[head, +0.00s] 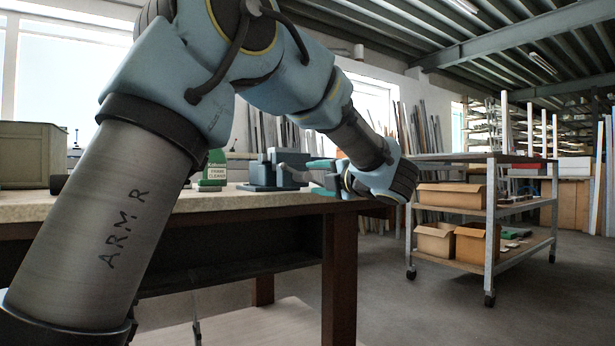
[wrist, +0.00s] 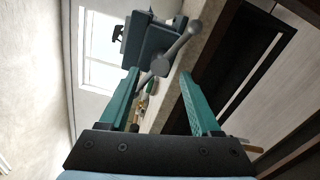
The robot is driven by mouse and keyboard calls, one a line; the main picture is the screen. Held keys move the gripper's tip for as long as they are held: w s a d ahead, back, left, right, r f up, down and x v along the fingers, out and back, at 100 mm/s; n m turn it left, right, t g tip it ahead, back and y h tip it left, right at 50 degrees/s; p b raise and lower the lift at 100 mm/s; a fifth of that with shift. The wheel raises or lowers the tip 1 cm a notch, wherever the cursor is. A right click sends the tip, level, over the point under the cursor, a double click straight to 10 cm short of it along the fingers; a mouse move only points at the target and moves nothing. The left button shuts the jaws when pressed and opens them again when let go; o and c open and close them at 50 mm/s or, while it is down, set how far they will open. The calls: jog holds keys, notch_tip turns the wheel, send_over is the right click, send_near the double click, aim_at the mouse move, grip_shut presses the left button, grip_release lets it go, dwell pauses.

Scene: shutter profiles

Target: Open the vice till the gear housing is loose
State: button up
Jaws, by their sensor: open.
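The blue-grey vice (head: 272,172) stands on the workbench near its right end. In the wrist view the vice (wrist: 148,42) is just ahead of my gripper, with its grey handle (wrist: 181,48) slanting across in front. My gripper (head: 322,178) is at the right of the vice, beside the bench end. The gear housing cannot be made out clearly; a small dark part (wrist: 118,33) shows by the vice.
A wheeled trolley (head: 491,225) with cardboard boxes (head: 436,240) stands at right. Floor between bench and trolley is clear.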

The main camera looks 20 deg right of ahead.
jog(key=s, duration=0.3)
jog(key=s+d, duration=0.1)
jog(key=s, duration=0.1)
jog(key=shift+p, duration=0.35)
